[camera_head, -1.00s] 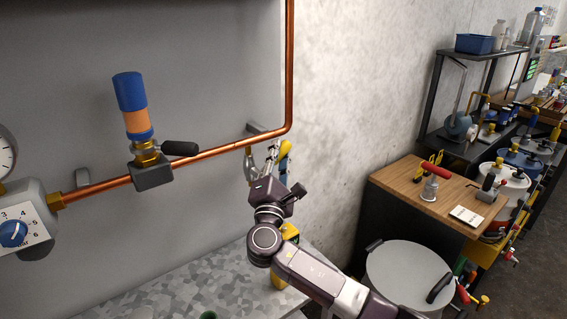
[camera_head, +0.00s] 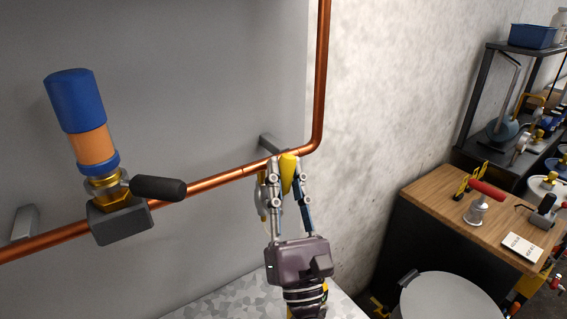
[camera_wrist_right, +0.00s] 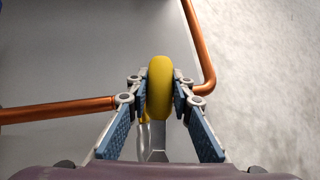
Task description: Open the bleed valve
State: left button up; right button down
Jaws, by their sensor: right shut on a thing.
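The yellow handle (camera_head: 288,172) of a small silver valve (camera_head: 263,197) stands just under the copper pipe, near the pipe's upward bend. My right gripper (camera_head: 287,166) reaches up from below, shut on the yellow handle with one finger on each side. In the right wrist view the yellow handle (camera_wrist_right: 160,88) sits upright between the blue finger pads, and the silver valve body (camera_wrist_right: 153,138) shows behind and below it. The fingers hide part of the valve in the head view. My left gripper is not in view.
The copper pipe (camera_head: 212,182) runs along the grey panel. On it at left sits a grey block (camera_head: 121,224) with a blue-and-orange cylinder (camera_head: 90,140) and a black lever (camera_head: 158,188). A wooden-topped bench (camera_head: 440,206) and a grey round lid (camera_head: 450,300) stand at right.

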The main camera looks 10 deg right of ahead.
jog(key=shift+a+f+n+y, duration=0.2)
jog(key=shift+f+n+y, duration=0.1)
jog(key=shift+n+y, duration=0.15)
jog(key=c, duration=1.7)
grip_release()
jog(key=shift+r, duration=0.1)
jog(key=shift+r+h, duration=0.1)
jog(key=shift+h, duration=0.15)
jog(key=v, duration=1.2)
